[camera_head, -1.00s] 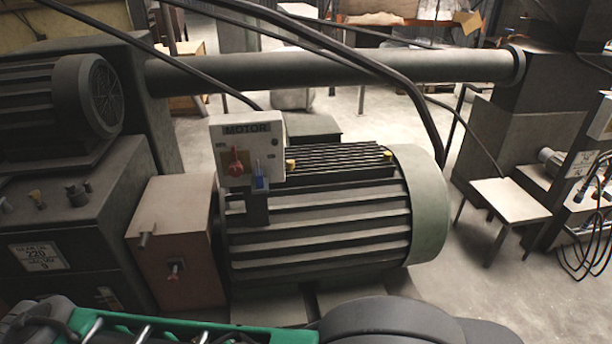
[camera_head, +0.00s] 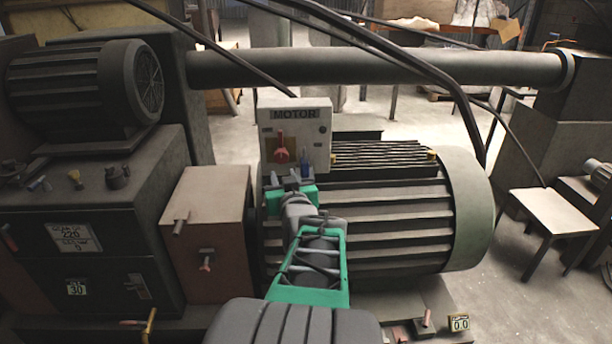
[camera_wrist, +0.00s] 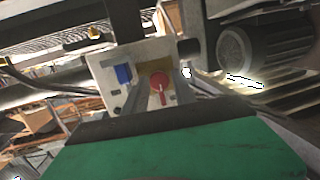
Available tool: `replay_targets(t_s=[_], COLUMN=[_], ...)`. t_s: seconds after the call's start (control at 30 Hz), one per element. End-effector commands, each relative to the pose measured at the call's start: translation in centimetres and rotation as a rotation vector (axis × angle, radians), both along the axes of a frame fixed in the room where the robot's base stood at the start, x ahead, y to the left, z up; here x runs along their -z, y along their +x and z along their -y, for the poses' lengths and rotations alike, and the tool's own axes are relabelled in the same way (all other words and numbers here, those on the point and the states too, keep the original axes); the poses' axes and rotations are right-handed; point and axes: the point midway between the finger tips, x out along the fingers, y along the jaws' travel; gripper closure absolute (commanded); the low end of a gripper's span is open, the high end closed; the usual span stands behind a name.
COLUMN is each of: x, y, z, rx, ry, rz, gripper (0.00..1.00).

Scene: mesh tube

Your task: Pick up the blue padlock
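The blue padlock (camera_head: 306,184) hangs low on the front of the white MOTOR switch box (camera_head: 293,117), right of a red rotary switch (camera_head: 281,149). My gripper partly hides it in the head view. My gripper (camera_head: 289,178) is in front of the lower part of the box, with its fingers apart and nothing seen between them. In the wrist view, which is turned over, the padlock (camera_wrist: 123,74) shows left of the red switch (camera_wrist: 161,84). The switch lies in line with the gap between my fingers (camera_wrist: 160,92), and the padlock lies off to the side.
The large ribbed motor (camera_head: 380,215) stands behind and right of my arm. A brown box (camera_head: 205,235) with small knobs stands to the left. Black cables (camera_head: 400,65) and a thick horizontal pipe (camera_head: 400,68) cross above and behind the switch box.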

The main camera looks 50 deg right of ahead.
Motion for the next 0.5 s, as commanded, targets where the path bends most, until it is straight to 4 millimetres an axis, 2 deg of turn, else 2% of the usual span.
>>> replay_targets(t_s=[0.03,0.13,0.5], x=[-0.3,-1.4,-2.1], y=[-1.9,-3.6,-0.4], z=[2.1,4.2,8.4], rx=[0.056,0.109,0.115], ry=[-0.031,-0.078,-0.084], rz=[0.042,0.092,0.100], gripper=[0.68,0.68,0.68])
